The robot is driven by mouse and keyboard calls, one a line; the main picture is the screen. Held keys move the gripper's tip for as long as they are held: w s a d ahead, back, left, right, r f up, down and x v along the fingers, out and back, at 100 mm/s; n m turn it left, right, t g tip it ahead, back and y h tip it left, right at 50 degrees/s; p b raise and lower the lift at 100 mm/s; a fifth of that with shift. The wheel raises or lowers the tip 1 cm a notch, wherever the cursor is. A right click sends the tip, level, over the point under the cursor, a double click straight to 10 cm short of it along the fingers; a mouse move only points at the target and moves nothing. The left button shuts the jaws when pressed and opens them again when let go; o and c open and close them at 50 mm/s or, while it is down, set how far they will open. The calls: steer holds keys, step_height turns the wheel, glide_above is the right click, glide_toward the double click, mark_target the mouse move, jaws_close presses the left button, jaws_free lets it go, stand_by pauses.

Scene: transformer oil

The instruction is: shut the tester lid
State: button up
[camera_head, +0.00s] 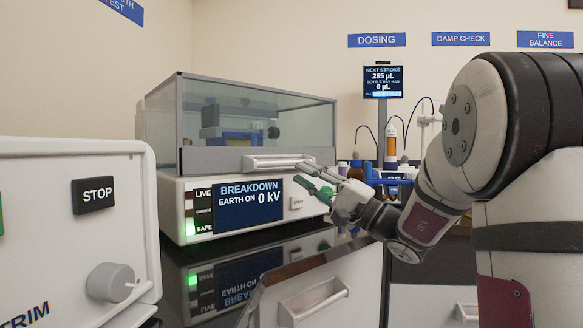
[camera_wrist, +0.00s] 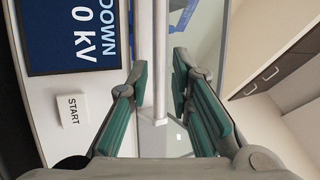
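The tester (camera_head: 245,205) is a white box with a screen reading "BREAKDOWN EARTH ON 0 kV" and a green light by SAFE. Its clear lid (camera_head: 300,115) with a grey front strip appears low over the base; I cannot tell whether it is fully seated. The lid handle (camera_head: 265,162) is a pale bar along the front, and it also shows in the wrist view (camera_wrist: 160,45). My gripper (camera_head: 300,173) is open at the handle's right end. In the wrist view, the bar lies between my open green-padded fingers (camera_wrist: 158,75), with gaps on both sides.
A START button (camera_wrist: 73,110) is beside the tester screen. A white unit with a STOP button (camera_head: 93,194) stands at the left front. A dosing stand with a display (camera_head: 383,82) and bottles is behind my arm. The dark glossy counter (camera_head: 225,262) is clear before the tester.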

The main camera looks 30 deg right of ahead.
steer(key=v, duration=0.5)
steer(key=shift+s+d+f, duration=0.2)
steer(key=shift+s, duration=0.1)
steer(key=shift+s+d, duration=0.1)
